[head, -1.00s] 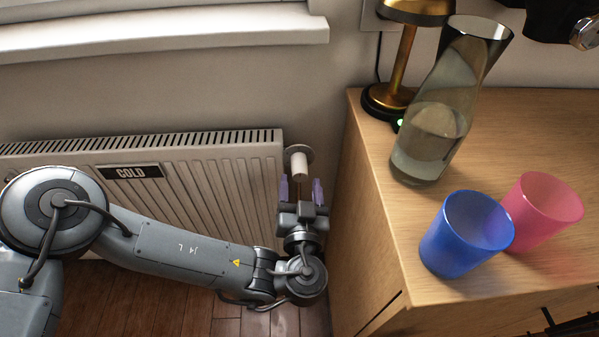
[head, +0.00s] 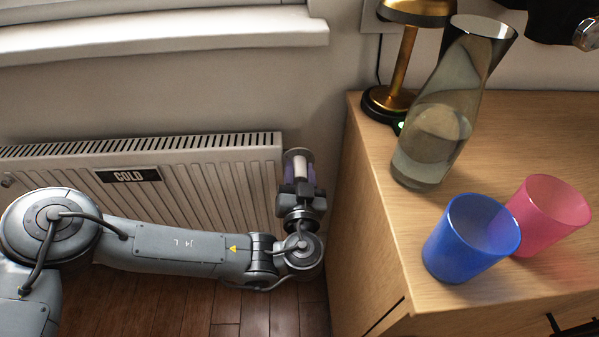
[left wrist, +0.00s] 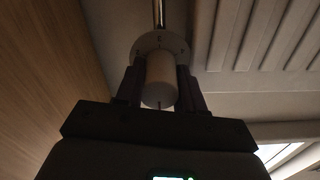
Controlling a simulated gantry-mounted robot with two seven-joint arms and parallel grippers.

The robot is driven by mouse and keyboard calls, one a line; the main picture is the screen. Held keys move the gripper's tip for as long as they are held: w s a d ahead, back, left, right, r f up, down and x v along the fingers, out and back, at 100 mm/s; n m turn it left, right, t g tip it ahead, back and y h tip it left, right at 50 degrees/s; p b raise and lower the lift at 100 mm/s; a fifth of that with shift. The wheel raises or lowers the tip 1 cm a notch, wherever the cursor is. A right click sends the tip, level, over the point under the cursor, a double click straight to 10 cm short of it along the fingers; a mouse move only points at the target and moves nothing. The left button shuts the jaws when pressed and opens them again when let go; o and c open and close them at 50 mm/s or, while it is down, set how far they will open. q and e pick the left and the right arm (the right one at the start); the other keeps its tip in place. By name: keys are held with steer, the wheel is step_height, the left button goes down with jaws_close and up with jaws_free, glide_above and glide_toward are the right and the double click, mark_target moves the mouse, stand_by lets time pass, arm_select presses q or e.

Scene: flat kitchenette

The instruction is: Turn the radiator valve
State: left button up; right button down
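The radiator valve (head: 300,168) is a white cylindrical knob on a round pale disc at the radiator's right end. It also shows in the left wrist view (left wrist: 161,80), upright in the middle. My left gripper (head: 299,178) is at the valve, with one purple finger on each side of the knob. In the left wrist view the dark fingers (left wrist: 161,88) flank the knob closely; whether they press on it is too dark to tell. My right gripper is not clearly seen.
A wooden cabinet (head: 368,220) stands close to the right of the valve. On it are a tilted-looking carafe (head: 432,130), a blue cup (head: 470,240), a pink cup (head: 550,215) and a brass lamp (head: 404,60). A window sill (head: 160,38) juts out above the radiator.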

arm_select(q)
steer(key=c, duration=0.3)
steer(key=shift+c, duration=0.2)
